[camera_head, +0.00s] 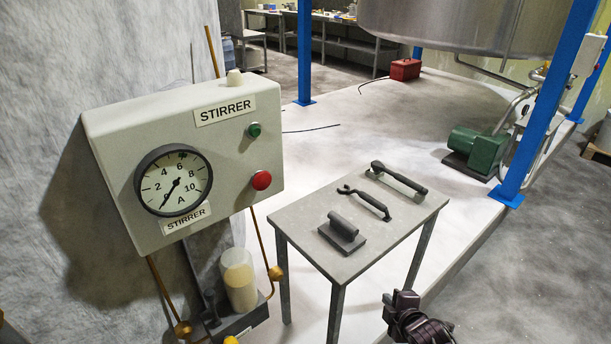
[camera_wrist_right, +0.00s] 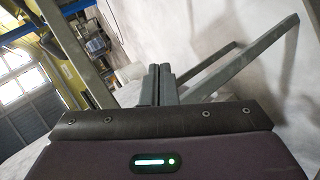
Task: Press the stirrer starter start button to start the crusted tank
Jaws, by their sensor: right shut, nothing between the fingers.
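The stirrer starter box (camera_head: 110,140) is pale grey and stands at the left in the head view, with a STIRRER label at its top. A green button (camera_head: 254,130) sits on its right side, with a red button (camera_head: 261,180) below it. A round ammeter (camera_head: 173,181) shows its needle near 0. Part of a large steel tank (camera_head: 450,22) shows at the top; its inside is hidden. My right gripper (camera_head: 402,300) is low in the head view, right of the small table and well apart from the box. In the right wrist view its fingers (camera_wrist_right: 159,84) are together and empty. My left gripper is not in view.
A small grey table (camera_head: 318,205) with several black-handled tools stands between my right gripper and the box. A clear container (camera_head: 239,280) with pale contents stands below the box. Blue posts (camera_head: 545,105), a green motor (camera_head: 476,150) and a red toolbox (camera_head: 405,69) are farther back.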

